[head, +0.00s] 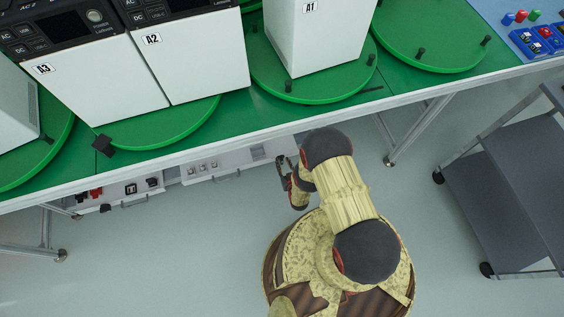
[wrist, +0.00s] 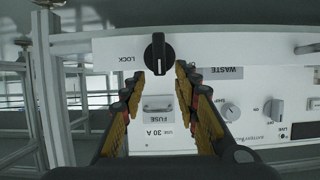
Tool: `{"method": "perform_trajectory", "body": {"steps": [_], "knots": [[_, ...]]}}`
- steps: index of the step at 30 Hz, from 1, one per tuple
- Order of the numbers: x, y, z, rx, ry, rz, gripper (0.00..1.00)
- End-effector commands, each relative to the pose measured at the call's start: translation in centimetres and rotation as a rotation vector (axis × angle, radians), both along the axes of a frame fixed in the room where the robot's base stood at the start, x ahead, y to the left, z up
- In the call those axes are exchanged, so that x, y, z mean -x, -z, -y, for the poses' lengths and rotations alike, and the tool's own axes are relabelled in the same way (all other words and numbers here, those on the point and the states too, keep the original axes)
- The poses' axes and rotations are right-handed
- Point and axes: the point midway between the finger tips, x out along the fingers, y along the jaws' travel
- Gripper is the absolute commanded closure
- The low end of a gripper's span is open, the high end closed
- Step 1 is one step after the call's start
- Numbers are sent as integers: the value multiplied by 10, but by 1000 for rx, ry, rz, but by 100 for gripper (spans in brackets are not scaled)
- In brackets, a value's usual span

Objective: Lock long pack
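A black rotary knob (wrist: 158,54) marked LOCK sits on a white panel (wrist: 112,48) in the wrist view, with its grip bar roughly upright. My gripper (wrist: 160,72) is open, one finger on each side just below the knob in the picture; I cannot tell whether they touch it. In the head view my gripper (head: 283,165) is beside the equipment under the table edge, partly hidden by my arm. White packs A1 (head: 318,38), A2 (head: 190,60) and A3 (head: 85,80) stand on green turntables. No pack is labelled long.
A fuse handle (wrist: 158,107) marked 30 A shows between my fingers. Metal table legs (head: 412,130) and a grey cart (head: 510,190) stand to the right. The floor (head: 130,270) at lower left is clear.

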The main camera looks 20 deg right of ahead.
Motion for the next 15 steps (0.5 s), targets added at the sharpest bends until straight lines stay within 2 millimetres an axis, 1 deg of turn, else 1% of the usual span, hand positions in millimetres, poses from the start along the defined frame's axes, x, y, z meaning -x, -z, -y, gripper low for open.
{"method": "perform_trajectory", "body": {"steps": [1,6,15], "knots": [[-6,5,0,0,0,1,69],[-19,9,0,0,0,1,69],[-22,9,0,0,0,-1,69]]}}
